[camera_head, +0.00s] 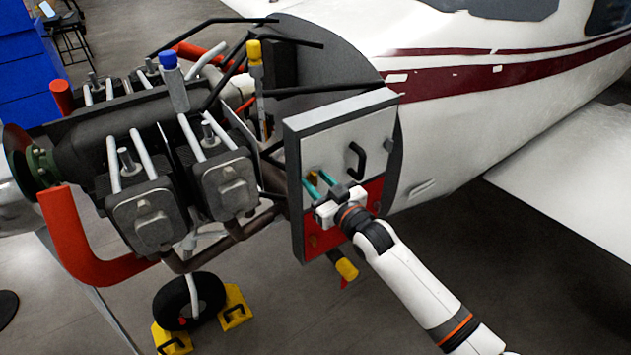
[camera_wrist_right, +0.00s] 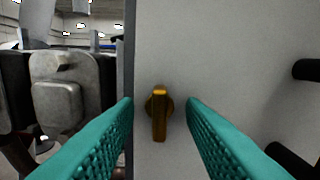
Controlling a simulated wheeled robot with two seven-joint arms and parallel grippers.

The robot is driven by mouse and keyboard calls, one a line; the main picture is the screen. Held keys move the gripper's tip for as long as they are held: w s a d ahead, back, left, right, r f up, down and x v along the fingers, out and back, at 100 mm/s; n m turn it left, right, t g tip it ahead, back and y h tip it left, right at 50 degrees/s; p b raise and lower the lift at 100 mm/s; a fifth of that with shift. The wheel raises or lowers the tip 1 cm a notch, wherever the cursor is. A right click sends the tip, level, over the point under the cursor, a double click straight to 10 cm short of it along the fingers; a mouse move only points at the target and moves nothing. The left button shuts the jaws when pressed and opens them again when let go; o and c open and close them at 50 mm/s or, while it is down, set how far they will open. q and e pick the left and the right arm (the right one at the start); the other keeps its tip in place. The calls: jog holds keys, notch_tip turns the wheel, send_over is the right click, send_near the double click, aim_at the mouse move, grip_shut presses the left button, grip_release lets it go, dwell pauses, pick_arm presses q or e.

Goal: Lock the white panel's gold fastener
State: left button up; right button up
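The white panel (camera_head: 326,137) is the upper panel on the box at the plane's nose. Its gold fastener (camera_head: 313,175) sits near the panel's lower left. In the right wrist view the gold fastener (camera_wrist_right: 160,112) has a round base and a handle that stands upright, slightly tilted if at all. My right gripper (camera_head: 317,183) has teal fingers. In the wrist view the right gripper (camera_wrist_right: 160,105) is open, with one finger on each side of the fastener and a gap to both. Whether the fingertips reach the panel is unclear. My left gripper is not in view.
A black handle (camera_head: 355,160) stands out from the white panel, right of the fastener. A red panel (camera_head: 340,220) lies below. The exposed engine (camera_head: 150,170) is close on the left. The fuselage (camera_head: 470,80) lies to the right, with open floor below it.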

aim_at(316, 181)
jog(key=shift+s, duration=0.1)
jog(key=shift+s+d+r+p, duration=0.1)
jog(key=shift+s+d+p, duration=0.35)
jog(key=shift+p, duration=0.2)
jog(key=shift+s+d+p, duration=0.4)
jog(key=shift+s, duration=0.2)
jog(key=shift+p+v, duration=0.3)
jog(key=shift+v, duration=0.8)
